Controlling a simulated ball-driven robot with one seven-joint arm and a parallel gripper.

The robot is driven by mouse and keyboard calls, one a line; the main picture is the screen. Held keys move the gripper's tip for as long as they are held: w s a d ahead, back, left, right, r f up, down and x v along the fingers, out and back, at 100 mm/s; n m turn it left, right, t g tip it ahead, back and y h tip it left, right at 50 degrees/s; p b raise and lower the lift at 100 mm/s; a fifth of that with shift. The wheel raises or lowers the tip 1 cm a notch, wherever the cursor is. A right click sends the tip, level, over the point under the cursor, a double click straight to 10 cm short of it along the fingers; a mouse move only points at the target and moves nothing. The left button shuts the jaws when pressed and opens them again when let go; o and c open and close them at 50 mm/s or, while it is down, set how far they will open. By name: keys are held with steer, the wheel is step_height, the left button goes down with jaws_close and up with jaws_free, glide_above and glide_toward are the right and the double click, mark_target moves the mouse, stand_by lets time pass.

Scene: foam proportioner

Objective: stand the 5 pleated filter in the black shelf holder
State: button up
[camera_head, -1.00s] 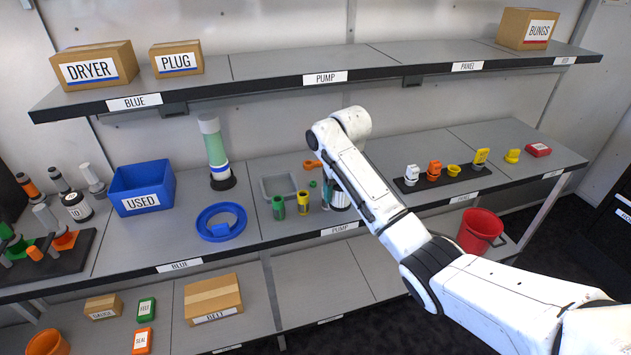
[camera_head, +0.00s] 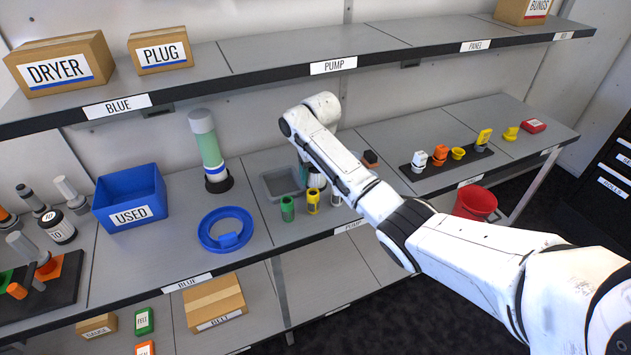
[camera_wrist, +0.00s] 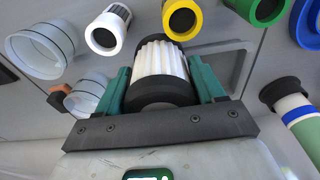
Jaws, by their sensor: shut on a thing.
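The pleated filter (camera_wrist: 160,62), white with black end caps, is between the teal fingers of my gripper (camera_wrist: 160,85) in the wrist view. My gripper is shut on it. In the head view my arm hides most of the gripper and filter; part of the filter shows at the grey tray's right edge. A black round base (camera_head: 219,184) holds a green-and-white tube (camera_head: 209,145) on the middle shelf. I cannot tell which black part is the shelf holder. A black stand (camera_head: 50,285) with coloured parts is at the far left.
A green cup (camera_head: 287,208), a yellow cup (camera_head: 313,201) and a small white filter (camera_wrist: 108,30) line the front edge. A grey tray (camera_head: 268,190), blue ring (camera_head: 207,243) and blue USED bin (camera_head: 128,215) stand left. The upper shelf (camera_head: 270,72) overhangs.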

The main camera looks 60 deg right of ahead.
mark_target(317, 186)
steer(key=shift+f, duration=2.5)
steer(key=shift+f, duration=0.2)
steer(key=o, duration=1.2)
steer(key=shift+r, duration=0.1)
